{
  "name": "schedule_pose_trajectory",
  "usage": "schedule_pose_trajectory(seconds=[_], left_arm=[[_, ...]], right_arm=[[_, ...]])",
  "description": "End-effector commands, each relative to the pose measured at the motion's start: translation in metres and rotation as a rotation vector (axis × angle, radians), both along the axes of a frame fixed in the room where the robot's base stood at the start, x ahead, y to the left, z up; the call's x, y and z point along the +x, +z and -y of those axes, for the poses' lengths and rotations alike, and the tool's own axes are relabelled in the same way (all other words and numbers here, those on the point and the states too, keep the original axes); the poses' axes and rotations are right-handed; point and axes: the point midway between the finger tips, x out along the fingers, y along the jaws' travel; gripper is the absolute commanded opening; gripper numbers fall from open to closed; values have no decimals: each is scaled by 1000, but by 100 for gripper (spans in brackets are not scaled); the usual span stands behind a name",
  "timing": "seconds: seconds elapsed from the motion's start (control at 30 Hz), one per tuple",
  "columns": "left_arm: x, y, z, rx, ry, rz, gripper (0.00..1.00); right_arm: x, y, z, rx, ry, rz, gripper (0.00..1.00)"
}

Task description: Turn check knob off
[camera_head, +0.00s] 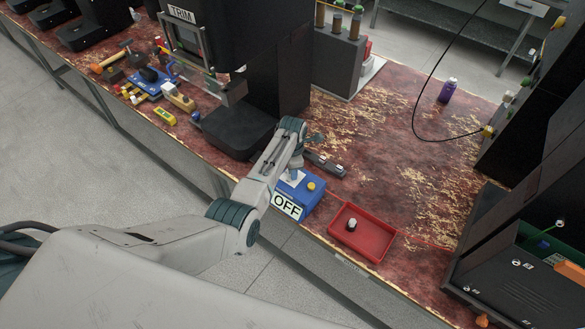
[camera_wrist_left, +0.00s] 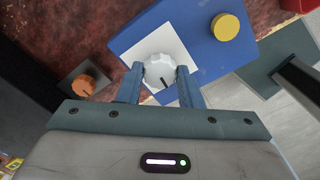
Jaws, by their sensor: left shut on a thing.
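The check knob (camera_wrist_left: 159,71) is a white ribbed knob with a dark pointer line, on a white plate on top of a blue box. In the left wrist view my left gripper (camera_wrist_left: 160,78) has its two fingers on either side of the knob, shut on it. In the head view the blue box (camera_head: 313,190) sits at the table's front edge with an "OFF" sign (camera_head: 287,206) on its front. My left gripper (camera_head: 293,176) reaches down onto the box there and hides most of the knob. A yellow button (camera_wrist_left: 225,27) is beside the knob. My right gripper is not in view.
A red tray (camera_head: 384,248) holding a small black-and-white item stands right of the box. An orange knob (camera_wrist_left: 83,86) is left of it in the wrist view. A dark machine marked "TRIM" (camera_head: 181,14) stands behind. A purple bottle (camera_head: 447,91) is farther back.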

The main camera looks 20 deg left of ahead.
Motion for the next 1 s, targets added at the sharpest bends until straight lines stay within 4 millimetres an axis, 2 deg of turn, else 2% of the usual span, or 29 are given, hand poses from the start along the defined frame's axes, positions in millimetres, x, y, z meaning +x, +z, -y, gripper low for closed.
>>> schedule_pose_trajectory(seconds=[0.3, 0.8, 0.83, 0.9, 0.93, 1.0], left_arm=[[1, 1, -1, 2, 104, 1, 10], [1, 1, -1, 1, 121, 2, 10], [1, 1, -1, 1, 120, 2, 36], [1, 1, -1, 1, 120, 2, 50], [1, 1, -1, 1, 120, 2, 54], [0, 1, -1, 1, 120, 1, 54]], right_arm=[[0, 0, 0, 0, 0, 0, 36], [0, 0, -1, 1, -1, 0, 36], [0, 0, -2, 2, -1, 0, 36], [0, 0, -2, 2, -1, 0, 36], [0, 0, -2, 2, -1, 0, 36], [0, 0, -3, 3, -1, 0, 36]])
